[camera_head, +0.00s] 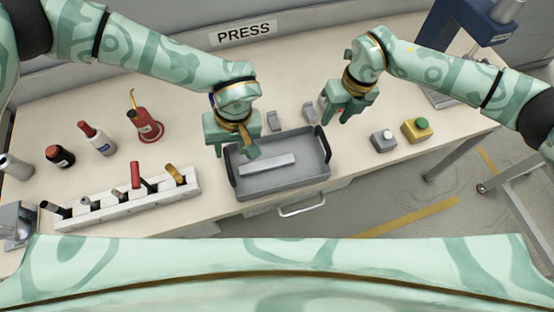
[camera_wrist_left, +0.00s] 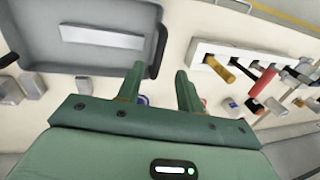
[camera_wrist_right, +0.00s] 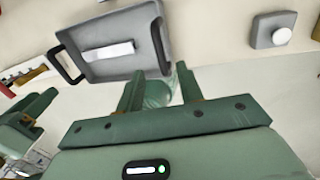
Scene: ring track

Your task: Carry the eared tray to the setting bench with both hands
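The eared tray (camera_head: 285,185), a grey shallow tray with a dark upright ear at each short end, sits on the pale bench top in the head view. A flat light-grey bar (camera_head: 267,163) lies in it. My left gripper (camera_head: 250,152) is above the tray's left end; in the left wrist view the left ear (camera_wrist_left: 161,50) shows beyond and between its open fingers (camera_wrist_left: 160,70). My right gripper (camera_head: 340,118) is above and behind the right ear (camera_head: 322,143). In the right wrist view its fingers (camera_wrist_right: 158,75) are open, with that ear just beyond them. Neither gripper visibly holds anything.
A white tool rack (camera_head: 125,205) stands left of the tray; a red oil can (camera_head: 147,125) and bottles are behind it. A grey button box (camera_head: 383,140) and a yellow box with a green button (camera_head: 416,130) stand right. A blue press (camera_head: 470,30) is at far right. I cannot identify the setting bench.

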